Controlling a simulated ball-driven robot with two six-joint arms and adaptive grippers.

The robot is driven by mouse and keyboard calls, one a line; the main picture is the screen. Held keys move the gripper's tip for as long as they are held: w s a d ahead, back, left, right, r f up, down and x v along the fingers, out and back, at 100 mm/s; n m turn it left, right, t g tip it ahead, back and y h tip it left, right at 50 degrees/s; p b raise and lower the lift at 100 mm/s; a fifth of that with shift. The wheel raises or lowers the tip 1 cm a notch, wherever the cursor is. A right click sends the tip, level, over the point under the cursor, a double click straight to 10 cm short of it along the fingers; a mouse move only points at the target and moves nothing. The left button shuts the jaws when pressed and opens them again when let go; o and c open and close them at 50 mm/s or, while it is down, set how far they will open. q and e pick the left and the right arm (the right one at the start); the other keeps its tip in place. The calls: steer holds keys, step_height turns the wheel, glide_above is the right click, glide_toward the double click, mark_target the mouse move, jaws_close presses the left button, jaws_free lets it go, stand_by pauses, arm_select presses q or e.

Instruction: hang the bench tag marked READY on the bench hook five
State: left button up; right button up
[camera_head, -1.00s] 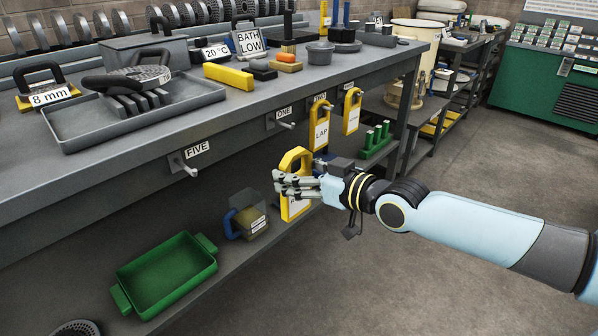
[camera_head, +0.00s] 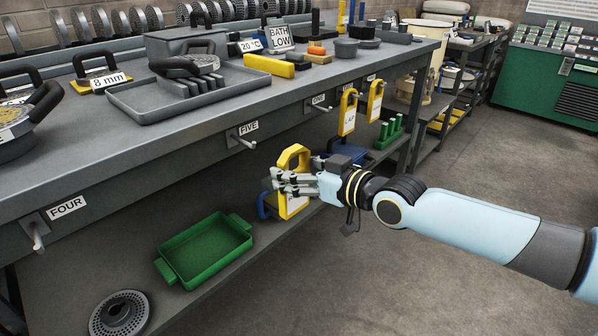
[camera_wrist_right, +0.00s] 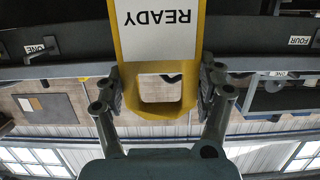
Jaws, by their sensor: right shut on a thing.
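My right gripper (camera_head: 293,184) is shut on a yellow tag (camera_head: 293,157) with a white label and a looped top. In the right wrist view the tag (camera_wrist_right: 160,75) reads READY, upside down, between the two fingers (camera_wrist_right: 160,90). The hook marked FIVE (camera_head: 245,141) is on the bench's front edge, left of and above the held tag, and is bare. The tag is apart from the hook. My left gripper is not in view.
Hook FOUR (camera_head: 37,236) is bare at the left. A LAP tag (camera_head: 347,115) and another yellow tag (camera_head: 375,100) hang further right. A green tray (camera_head: 205,250) sits on the lower shelf below hook FIVE. Open floor lies at the right.

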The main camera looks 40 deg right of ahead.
steer(key=shift+w+f+b, duration=0.1)
steer(key=shift+w+b, duration=0.25)
steer(key=shift+w, duration=0.3)
steer(key=b, duration=0.4)
glide_toward(248, 145)
steer(key=shift+w+f, duration=1)
steer(key=shift+f, duration=0.15)
steer(key=shift+r+b+x, duration=0.2)
steer(key=shift+b+x, duration=0.45)
steer(key=shift+x, duration=0.3)
steer(key=shift+r+b+x, duration=0.15)
steer(key=shift+b+x, duration=0.5)
steer(key=shift+x, duration=0.3)
steer(key=shift+r+b+x, duration=0.2)
steer(key=shift+b+x, duration=0.45)
steer(key=shift+x, duration=0.3)
steer(key=shift+w+r+b, duration=0.1)
steer(key=shift+w+b, duration=0.6)
steer(key=shift+w, duration=0.65)
steer(key=shift+f+b, duration=0.8)
steer(key=shift+f, duration=0.4)
steer(key=shift+f+b, duration=0.3)
steer(key=shift+f, duration=0.05)
